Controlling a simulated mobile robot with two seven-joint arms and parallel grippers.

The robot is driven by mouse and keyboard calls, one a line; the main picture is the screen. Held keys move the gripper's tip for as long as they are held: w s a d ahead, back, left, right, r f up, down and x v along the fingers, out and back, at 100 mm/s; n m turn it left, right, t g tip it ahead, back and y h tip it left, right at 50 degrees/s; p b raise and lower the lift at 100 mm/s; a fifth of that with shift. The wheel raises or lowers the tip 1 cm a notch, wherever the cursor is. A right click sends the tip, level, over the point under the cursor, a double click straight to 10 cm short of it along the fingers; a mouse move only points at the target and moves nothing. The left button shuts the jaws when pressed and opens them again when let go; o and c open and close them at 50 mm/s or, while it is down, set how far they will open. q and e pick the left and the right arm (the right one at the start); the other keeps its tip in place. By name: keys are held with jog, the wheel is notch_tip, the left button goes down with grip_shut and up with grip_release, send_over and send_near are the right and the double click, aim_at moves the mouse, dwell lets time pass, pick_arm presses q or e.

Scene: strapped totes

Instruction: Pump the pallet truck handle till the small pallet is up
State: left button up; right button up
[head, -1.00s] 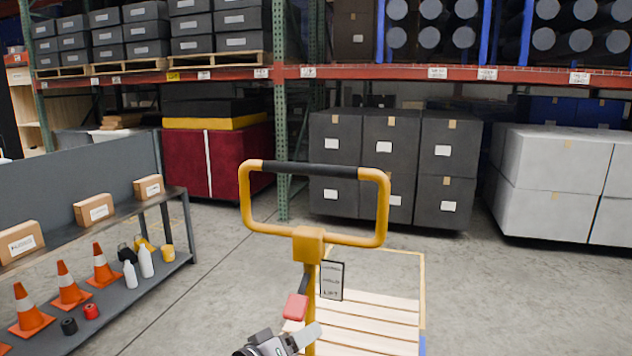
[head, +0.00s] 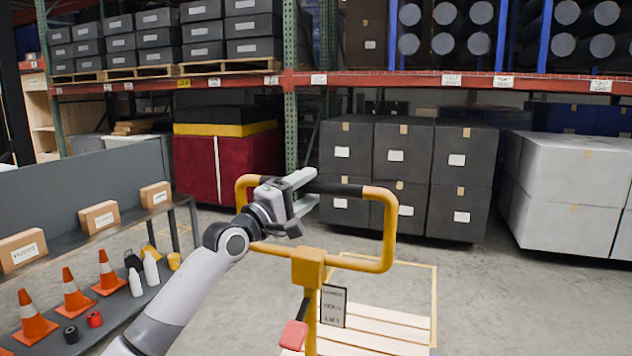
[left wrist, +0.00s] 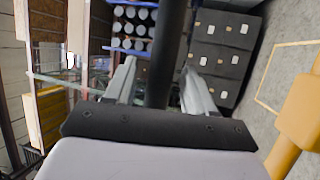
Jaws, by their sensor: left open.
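The yellow pallet truck handle (head: 390,228) is a loop with a black grip along its top bar, standing upright in the head view. A red lever (head: 293,335) and a small sign (head: 333,306) are on or beside its post. The small wooden pallet (head: 385,325) lies low behind it, partly cut off by the frame. My left gripper (head: 307,192) is open at the top bar. In the left wrist view, the black grip (left wrist: 166,55) runs between the two open fingers (left wrist: 160,90). I cannot tell whether they touch it. My right gripper is not in view.
A grey shelf (head: 60,225) with boxes, orange cones (head: 73,290) and bottles stands at the left. Racking with dark boxes (head: 400,175) and white boxes (head: 570,185) stands behind. Grey floor is clear at the right.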

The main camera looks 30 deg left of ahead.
aim_at(316, 183)
pick_arm(q)
jog(key=shift+x, duration=1.6)
jog(key=shift+f, duration=0.1)
grip_shut()
jog(key=shift+s, duration=0.1)
